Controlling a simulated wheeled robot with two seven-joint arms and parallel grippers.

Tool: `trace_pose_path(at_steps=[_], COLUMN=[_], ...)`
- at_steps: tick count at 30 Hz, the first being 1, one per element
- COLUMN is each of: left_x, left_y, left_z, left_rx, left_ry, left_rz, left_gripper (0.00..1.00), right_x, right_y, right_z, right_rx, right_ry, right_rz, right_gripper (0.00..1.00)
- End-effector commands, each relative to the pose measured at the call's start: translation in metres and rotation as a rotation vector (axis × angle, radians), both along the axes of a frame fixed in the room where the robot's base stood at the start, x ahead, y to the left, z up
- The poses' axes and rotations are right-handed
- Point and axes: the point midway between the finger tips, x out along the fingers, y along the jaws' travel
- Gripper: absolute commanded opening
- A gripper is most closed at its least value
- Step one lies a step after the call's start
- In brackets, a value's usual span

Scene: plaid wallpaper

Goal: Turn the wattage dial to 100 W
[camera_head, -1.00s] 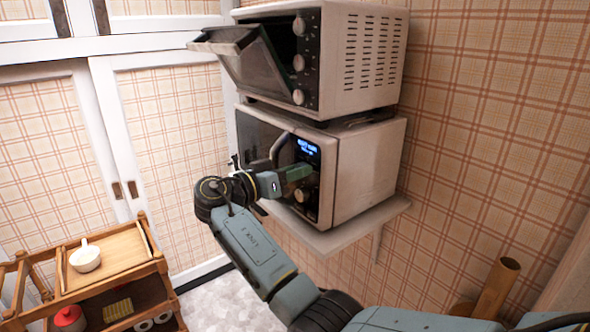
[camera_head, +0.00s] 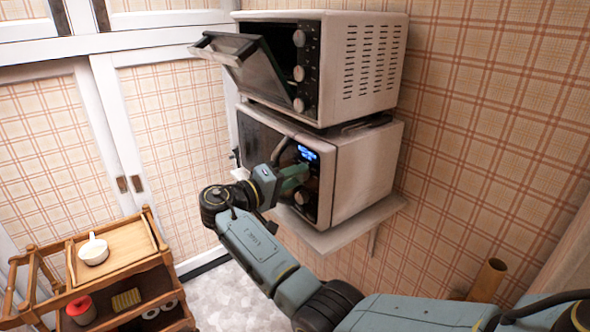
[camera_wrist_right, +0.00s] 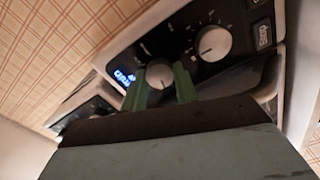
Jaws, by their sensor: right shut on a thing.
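The microwave (camera_head: 365,165) sits on a wall shelf, with a lit blue display (camera_head: 308,153) on its dark control panel. My right gripper (camera_head: 300,174) is at this panel, just below the display. In the right wrist view its green fingers (camera_wrist_right: 160,80) are shut on the upper dial (camera_wrist_right: 159,73), a round silver knob beside the display (camera_wrist_right: 123,77). The lower dial (camera_wrist_right: 214,43) is free; it also shows in the head view (camera_head: 302,197). The head view hides the held dial behind the gripper. The dial markings and display text are too small to read. My left gripper is out of view.
A toaster oven (camera_head: 370,65) with its door (camera_head: 250,70) hanging partly open stands above the microwave. The microwave handle (camera_head: 281,150) is close to my right gripper. A wooden cart (camera_head: 110,268) with a white pot (camera_head: 93,251) stands at lower left.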

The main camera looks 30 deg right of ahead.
Motion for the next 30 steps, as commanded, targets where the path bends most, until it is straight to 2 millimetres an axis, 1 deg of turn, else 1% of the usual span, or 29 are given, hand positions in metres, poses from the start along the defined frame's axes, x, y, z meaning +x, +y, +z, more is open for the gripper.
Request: trace_pose_path(at_steps=[1, 3, 12, 27, 28, 30], left_x=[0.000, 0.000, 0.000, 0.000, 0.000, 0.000], left_y=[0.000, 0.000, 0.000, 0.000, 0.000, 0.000], left_z=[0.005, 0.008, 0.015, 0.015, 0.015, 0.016], left_rx=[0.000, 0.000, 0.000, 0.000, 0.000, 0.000], left_ry=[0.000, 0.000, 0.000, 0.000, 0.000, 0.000], left_rz=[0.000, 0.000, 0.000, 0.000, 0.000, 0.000], left_gripper=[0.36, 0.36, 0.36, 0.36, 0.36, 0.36], right_x=[0.000, 0.000, 0.000, 0.000, 0.000, 0.000], right_y=[0.000, 0.001, 0.001, 0.000, 0.000, 0.000], right_z=[0.002, 0.002, 0.000, -0.001, -0.001, -0.001], right_rx=[-0.001, -0.004, -0.012, -0.013, -0.013, -0.013], right_ry=[0.028, 0.066, 0.161, 0.177, 0.177, 0.177], right_rz=[0.000, 0.000, 0.000, 0.001, 0.001, 0.001], right_gripper=[0.07, 0.07, 0.07, 0.07, 0.32, 0.41])
